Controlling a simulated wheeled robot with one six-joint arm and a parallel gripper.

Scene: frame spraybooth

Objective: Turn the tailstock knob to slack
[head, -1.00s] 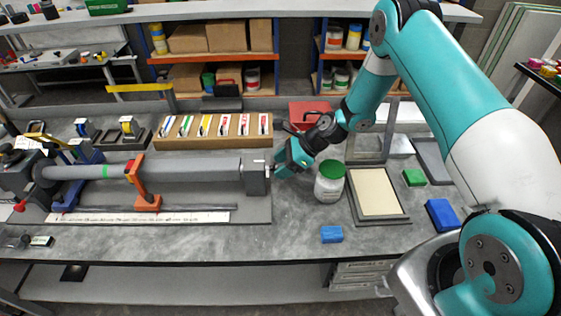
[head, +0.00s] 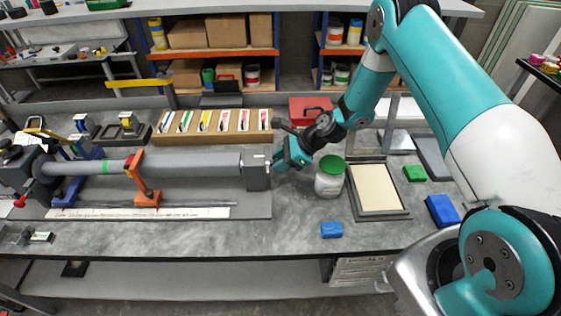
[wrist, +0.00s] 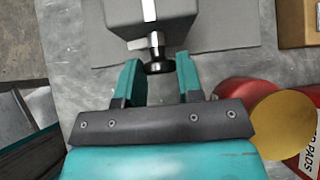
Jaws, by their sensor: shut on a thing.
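The grey tailstock block (head: 256,178) stands at the right end of the long grey tube (head: 205,166) on the bench. It also shows at the top of the wrist view (wrist: 150,15). The dark tailstock knob (wrist: 158,67) sticks out from the block on a short metal shaft. My gripper (wrist: 159,70) is shut on the knob, with one teal finger on each side of it. In the head view my gripper (head: 276,164) is at the block's right face, and the knob is mostly hidden there.
A white jar with a green lid (head: 330,178) stands close right of my gripper. A framed cream panel (head: 376,188) lies farther right. A red box (head: 309,108) is behind. A blue block (head: 331,230) lies near the front edge, with clear bench around it.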

